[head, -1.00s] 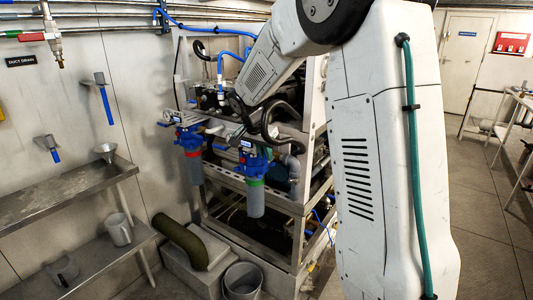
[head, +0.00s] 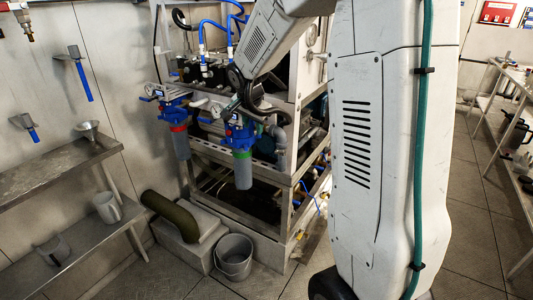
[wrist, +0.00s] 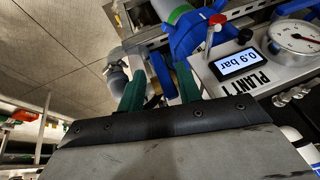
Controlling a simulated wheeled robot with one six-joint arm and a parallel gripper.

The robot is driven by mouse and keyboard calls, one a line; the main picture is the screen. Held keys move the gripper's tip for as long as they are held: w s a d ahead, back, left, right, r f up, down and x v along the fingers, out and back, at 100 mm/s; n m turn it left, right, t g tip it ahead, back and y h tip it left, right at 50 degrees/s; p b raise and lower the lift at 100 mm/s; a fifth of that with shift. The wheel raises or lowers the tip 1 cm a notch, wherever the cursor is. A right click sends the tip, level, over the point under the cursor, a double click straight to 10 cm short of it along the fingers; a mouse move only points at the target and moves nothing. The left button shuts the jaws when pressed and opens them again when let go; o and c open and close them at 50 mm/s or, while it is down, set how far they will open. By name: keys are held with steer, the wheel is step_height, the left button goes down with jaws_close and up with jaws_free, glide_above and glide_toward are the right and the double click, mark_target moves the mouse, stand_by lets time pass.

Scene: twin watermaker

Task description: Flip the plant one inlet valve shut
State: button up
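The plant one unit shows in the wrist view as a light panel (wrist: 255,80) marked PLANT 1, with a display reading 0.9 bar, a round gauge (wrist: 296,37) and a red-tipped toggle (wrist: 216,22). A blue lever (wrist: 162,72), apparently the inlet valve handle, lies between the green fingers of my gripper (wrist: 158,88). The fingers are apart, with a visible gap on the lever's left; contact on its right is unclear. In the head view, the filter housing with a green ring (head: 243,168) hangs below my wrist. My fingertips are hard to make out there.
A second filter housing with a red ring (head: 180,142) hangs to the left. The metal frame (head: 285,175) surrounds pipes and hoses. Shelves (head: 70,168) line the left wall.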

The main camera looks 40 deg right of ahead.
steer(key=v, duration=0.8)
steer(key=s+a+n+y, duration=0.1)
steer(key=s+a+n, duration=0.2)
steer(key=s, duration=0.5)
steer(key=s+a+n+g, duration=0.1)
steer(key=s+a+n, duration=0.3)
steer(key=s+a, duration=0.2)
steer(key=s+a+r+n+y, duration=0.1)
steer(key=s+a+n, duration=0.3)
steer(key=s, duration=0.7)
steer(key=shift+a+g+y, duration=0.3)
steer(key=shift+a+g, duration=0.1)
steer(key=shift+a, duration=0.15)
steer(key=shift+r, duration=0.1)
steer(key=s+a+f+n, duration=0.2)
steer(key=s+n, duration=0.1)
steer(key=s, duration=0.4)
steer(key=shift+a+n+g+y, duration=0.25)
steer(key=shift+n+g+y, duration=0.05)
steer(key=shift+g+y, duration=0.1)
